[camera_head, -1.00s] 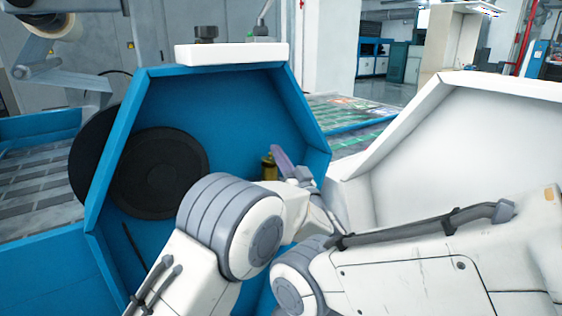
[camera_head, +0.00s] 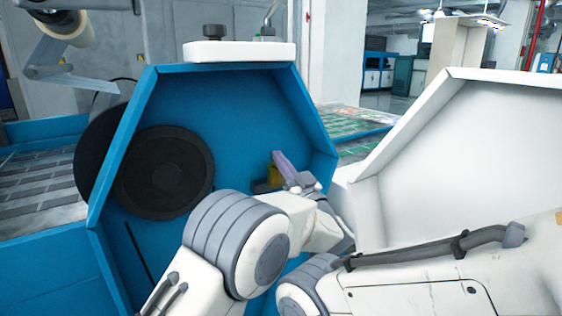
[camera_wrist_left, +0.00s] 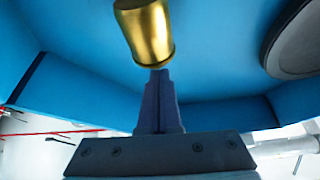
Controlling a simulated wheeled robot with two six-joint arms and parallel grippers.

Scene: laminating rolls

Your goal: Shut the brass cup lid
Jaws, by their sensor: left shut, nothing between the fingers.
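The brass cup (camera_head: 274,173) is a small gold fitting inside the blue hexagonal housing, near its right wall. In the left wrist view the brass cup (camera_wrist_left: 147,32) is a smooth gold body cut off by the top edge. I cannot make out its lid as a separate part. My right gripper is not in view.
A black round disc (camera_head: 163,172) is on the housing's back wall, left of the cup. The blue housing's rim (camera_head: 118,150) surrounds the space. A white hexagonal cover (camera_head: 480,150) stands at the right. A white block (camera_head: 238,51) sits on top.

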